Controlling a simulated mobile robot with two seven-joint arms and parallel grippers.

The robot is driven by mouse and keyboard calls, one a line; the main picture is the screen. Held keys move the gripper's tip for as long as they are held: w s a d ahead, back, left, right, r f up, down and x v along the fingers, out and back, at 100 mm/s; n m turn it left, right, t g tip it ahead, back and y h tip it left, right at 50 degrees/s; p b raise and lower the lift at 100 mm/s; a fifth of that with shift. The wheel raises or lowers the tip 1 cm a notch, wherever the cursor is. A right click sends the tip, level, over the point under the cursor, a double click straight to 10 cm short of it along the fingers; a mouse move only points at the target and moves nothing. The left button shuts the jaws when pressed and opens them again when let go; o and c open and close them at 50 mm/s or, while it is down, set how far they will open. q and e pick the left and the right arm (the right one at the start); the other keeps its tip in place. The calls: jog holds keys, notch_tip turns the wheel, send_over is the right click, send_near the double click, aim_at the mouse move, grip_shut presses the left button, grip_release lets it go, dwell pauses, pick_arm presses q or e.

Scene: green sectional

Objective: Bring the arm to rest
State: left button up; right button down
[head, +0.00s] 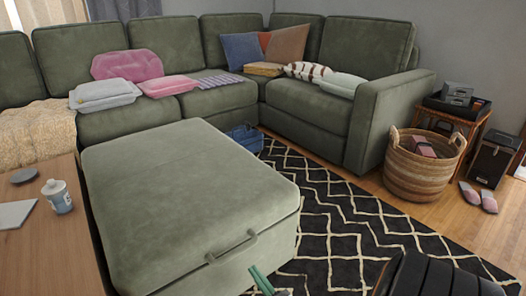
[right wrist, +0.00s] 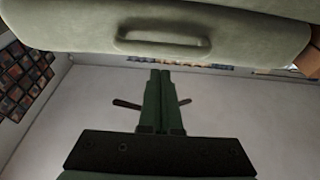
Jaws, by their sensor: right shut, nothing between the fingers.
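My right gripper (head: 262,280) shows at the bottom edge of the head view, in front of the green ottoman (head: 180,185). Its two green fingers are shut together and empty in the right wrist view (right wrist: 160,78). The ottoman's lid handle (head: 231,246) is just up and left of the fingertips in the head view. In the right wrist view the handle (right wrist: 163,38) is above the fingertips, with a visible gap in the picture. My left gripper is not in view.
A wooden table (head: 60,255) with a bottle (head: 57,196) stands left of the ottoman. The green sectional (head: 325,120) lies behind. A wicker basket (head: 420,180) stands at the right. The black patterned rug (head: 345,225) right of the ottoman is mostly clear.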

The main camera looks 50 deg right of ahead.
jog(key=shift+s+a+f, duration=0.15)
jog(key=shift+s+f, duration=0.75)
jog(key=shift+f, duration=0.3)
